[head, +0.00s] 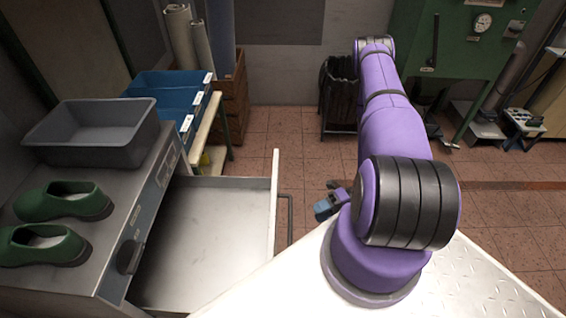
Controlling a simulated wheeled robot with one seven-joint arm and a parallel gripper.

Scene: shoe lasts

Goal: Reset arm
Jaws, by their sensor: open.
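My purple arm rises from the white deck of my base and stretches away toward the back of the room. My gripper (329,204) shows only in part, as a small dark and blue shape low beside the arm's left side, to the right of the open drawer (212,225). The arm hides the rest of it. It is open, and I see nothing held in it. The drawer is pulled out and looks empty inside. Two green shoes (62,203) lie on the metal worktop (115,190) at the left, well apart from the gripper.
A grey bin (95,133) stands on the worktop, with blue bins (170,95) on a table behind it. The drawer's front and handle (288,222) stick out near the gripper. A black-lined waste bin (340,92) and a green machine (470,50) stand at the back. Tiled floor between is clear.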

